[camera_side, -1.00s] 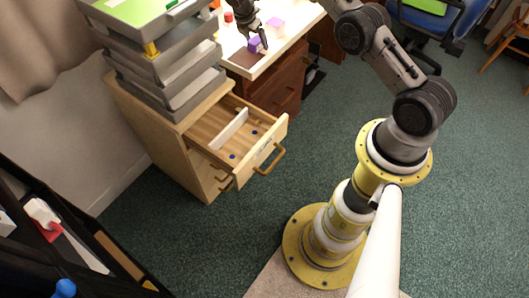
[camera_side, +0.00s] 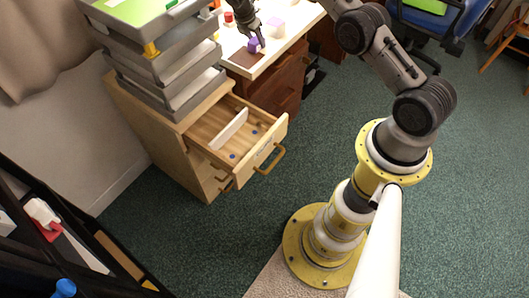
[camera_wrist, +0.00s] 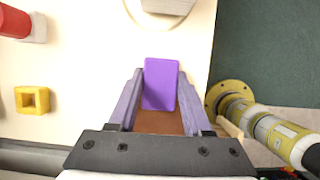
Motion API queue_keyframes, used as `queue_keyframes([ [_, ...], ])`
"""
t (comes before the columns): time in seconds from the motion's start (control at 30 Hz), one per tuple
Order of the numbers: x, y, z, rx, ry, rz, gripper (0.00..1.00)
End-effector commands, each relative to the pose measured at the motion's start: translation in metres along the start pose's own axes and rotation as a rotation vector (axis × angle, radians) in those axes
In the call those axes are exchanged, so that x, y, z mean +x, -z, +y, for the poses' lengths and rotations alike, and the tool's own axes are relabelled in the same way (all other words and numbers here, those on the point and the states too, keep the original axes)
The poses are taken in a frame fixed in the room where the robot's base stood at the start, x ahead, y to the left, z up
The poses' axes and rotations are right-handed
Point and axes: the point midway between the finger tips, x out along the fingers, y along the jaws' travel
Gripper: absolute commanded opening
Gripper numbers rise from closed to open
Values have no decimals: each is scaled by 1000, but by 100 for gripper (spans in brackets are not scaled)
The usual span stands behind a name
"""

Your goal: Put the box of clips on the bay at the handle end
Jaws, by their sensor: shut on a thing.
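A small purple box (camera_side: 254,45), which I take as the box of clips, is at the brown mat on the white desk top. My gripper (camera_side: 253,42) reaches down over it from above. In the wrist view the purple box (camera_wrist: 160,84) sits between the two fingers, and my gripper (camera_wrist: 158,100) is shut on it. No clear gap under the box can be made out. The open drawer (camera_side: 205,128) has a white divider (camera_side: 228,130) across it.
A pale block (camera_side: 277,28) and a red cylinder (camera_side: 228,17) stand on the desk; a yellow square ring (camera_wrist: 32,100) shows in the wrist view. Stacked grey trays (camera_side: 190,85) rise beside the open drawer. The space above the drawer is clear.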

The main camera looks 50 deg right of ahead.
Motion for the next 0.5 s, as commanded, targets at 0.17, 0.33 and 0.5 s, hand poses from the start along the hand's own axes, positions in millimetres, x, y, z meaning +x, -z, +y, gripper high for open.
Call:
queue_keyframes([
  [0.17,-1,0,0,0,-1,0,0],
  [0.33,-4,-2,1,1,-2,0,0],
  [0.5,-11,-5,1,0,-2,-1,0],
])
